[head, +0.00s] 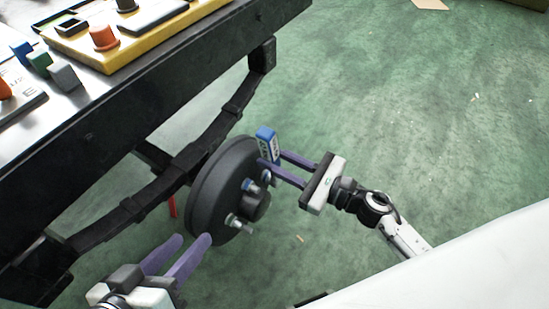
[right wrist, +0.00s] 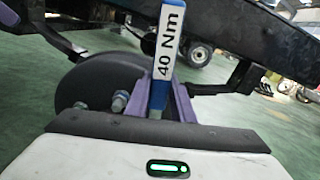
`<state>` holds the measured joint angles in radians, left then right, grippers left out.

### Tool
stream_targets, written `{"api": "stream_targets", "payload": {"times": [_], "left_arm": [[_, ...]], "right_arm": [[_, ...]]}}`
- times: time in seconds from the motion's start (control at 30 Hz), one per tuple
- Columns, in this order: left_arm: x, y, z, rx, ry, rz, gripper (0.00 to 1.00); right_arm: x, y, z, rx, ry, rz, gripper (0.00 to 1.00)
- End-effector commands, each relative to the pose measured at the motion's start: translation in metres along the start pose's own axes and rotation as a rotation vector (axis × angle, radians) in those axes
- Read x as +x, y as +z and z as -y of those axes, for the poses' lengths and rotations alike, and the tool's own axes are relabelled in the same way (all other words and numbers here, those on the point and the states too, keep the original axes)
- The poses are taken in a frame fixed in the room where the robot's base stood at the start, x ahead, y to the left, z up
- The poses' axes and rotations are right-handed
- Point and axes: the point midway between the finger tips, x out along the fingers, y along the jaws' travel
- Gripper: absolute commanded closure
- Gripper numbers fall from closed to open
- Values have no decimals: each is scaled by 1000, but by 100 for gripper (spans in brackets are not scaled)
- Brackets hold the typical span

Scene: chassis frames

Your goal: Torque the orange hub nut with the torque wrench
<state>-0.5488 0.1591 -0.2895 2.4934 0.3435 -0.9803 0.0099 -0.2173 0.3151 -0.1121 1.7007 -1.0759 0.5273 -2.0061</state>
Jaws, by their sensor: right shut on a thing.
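The torque wrench (head: 266,142) is blue with a white label, which reads "40 Nm" in the right wrist view (right wrist: 165,50). My right gripper (head: 271,160) is shut on it at the right rim of the dark hub disc (head: 215,180). The wrench stands roughly upright in the wrist view, its lower end between the purple fingers. Silver-blue studs or nuts (head: 240,222) stick out of the disc face around a dark centre. I see no orange nut on the hub. My left gripper (head: 192,240) is open and empty, at the disc's lower left.
A dark chassis rail (head: 170,85) and a leaf spring (head: 125,210) run behind the disc. At upper left, a yellow tray (head: 75,50) holds an orange knob-like piece (head: 103,38). Small coloured blocks (head: 38,60) lie nearby. The green floor (head: 440,100) at right is mostly clear.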

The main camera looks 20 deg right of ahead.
Motion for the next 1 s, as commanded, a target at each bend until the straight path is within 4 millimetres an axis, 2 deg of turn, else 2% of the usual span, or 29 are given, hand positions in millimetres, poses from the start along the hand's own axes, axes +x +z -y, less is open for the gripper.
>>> {"api": "stream_targets", "payload": {"times": [0.5, 1.0], "left_arm": [[12, 17, 8, 0, 0, 1, 60], [12, 17, 8, 0, 0, 1, 60]], "right_arm": [[0, -1, -23, -176, 0, 5, 100], [-1, 0, -24, -190, -1, 5, 100]]}}
